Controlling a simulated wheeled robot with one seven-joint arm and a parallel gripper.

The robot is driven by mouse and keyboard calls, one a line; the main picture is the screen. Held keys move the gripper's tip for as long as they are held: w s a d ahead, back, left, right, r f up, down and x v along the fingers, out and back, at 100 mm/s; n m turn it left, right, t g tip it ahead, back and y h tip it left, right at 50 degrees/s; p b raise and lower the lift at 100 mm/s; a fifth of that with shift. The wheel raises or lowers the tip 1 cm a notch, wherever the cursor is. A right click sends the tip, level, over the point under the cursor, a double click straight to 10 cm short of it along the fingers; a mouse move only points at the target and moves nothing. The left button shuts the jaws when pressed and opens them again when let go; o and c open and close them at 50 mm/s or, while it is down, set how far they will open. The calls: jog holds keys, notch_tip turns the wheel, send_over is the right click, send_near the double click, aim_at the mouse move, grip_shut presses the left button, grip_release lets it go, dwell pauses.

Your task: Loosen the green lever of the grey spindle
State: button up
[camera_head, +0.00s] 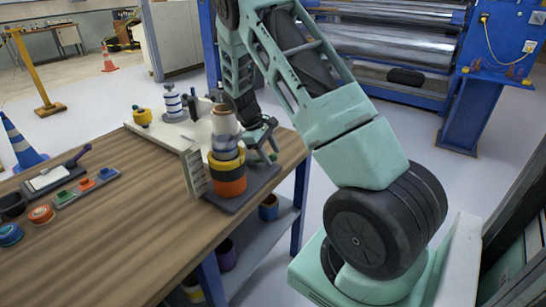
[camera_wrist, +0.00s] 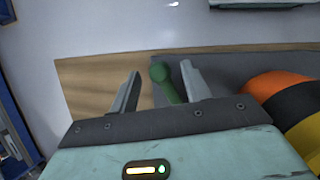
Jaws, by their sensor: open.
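The green lever (camera_wrist: 163,76) has a round knob and shows between the two fingers of my open gripper (camera_wrist: 160,69) in the wrist view. I cannot tell whether either finger touches it. In the head view my gripper (camera_head: 264,137) is beside the grey spindle (camera_head: 225,121), on its right, at the table's far right edge. A small green tip (camera_head: 273,157) shows just below the gripper there. The spindle stands upright above stacked yellow, black and orange rolls (camera_head: 228,172). In the wrist view the orange and black rolls (camera_wrist: 285,88) are close on the right; the spindle's body is out of view.
The wooden table (camera_head: 130,220) carries a white stand (camera_head: 193,165), a white-and-blue spool (camera_head: 173,103) and a yellow roll (camera_head: 142,117). A tray of coloured pieces (camera_head: 85,188) lies at the left. A blue-framed shelf (camera_head: 255,240) is under the table. Large metal rollers (camera_head: 395,45) stand behind.

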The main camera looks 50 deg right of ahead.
jog(key=shift+x, duration=1.15)
grip_shut()
